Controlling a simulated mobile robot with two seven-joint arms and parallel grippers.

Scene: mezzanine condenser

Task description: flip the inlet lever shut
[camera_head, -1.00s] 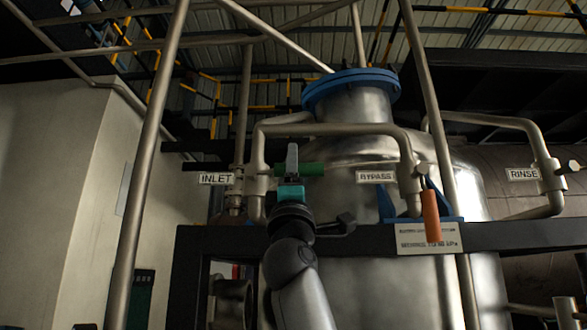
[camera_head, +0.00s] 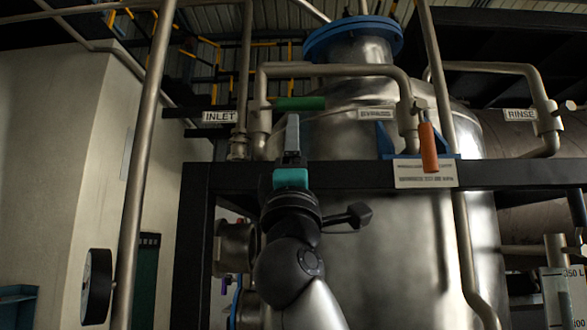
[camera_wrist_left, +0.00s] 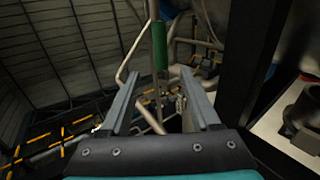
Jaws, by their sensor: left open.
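The inlet lever has a green handle (camera_head: 300,103) that sticks out level to the right from its pipe, near the INLET label (camera_head: 219,117). My left gripper (camera_head: 293,117) points up just below the handle in the head view. In the left wrist view the green handle (camera_wrist_left: 160,46) shows beyond and between the two open grey fingers (camera_wrist_left: 161,74). Nothing is held, and I see no clear contact with the handle. The lever's pivot is partly hard to make out. My right gripper is not in view.
An orange handle (camera_head: 428,147) hangs down on the bypass pipe, to the right. A dark beam (camera_head: 380,174) runs across the steel tank (camera_head: 390,250) behind my left arm. A slanting grey pole (camera_head: 143,150) stands to the left.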

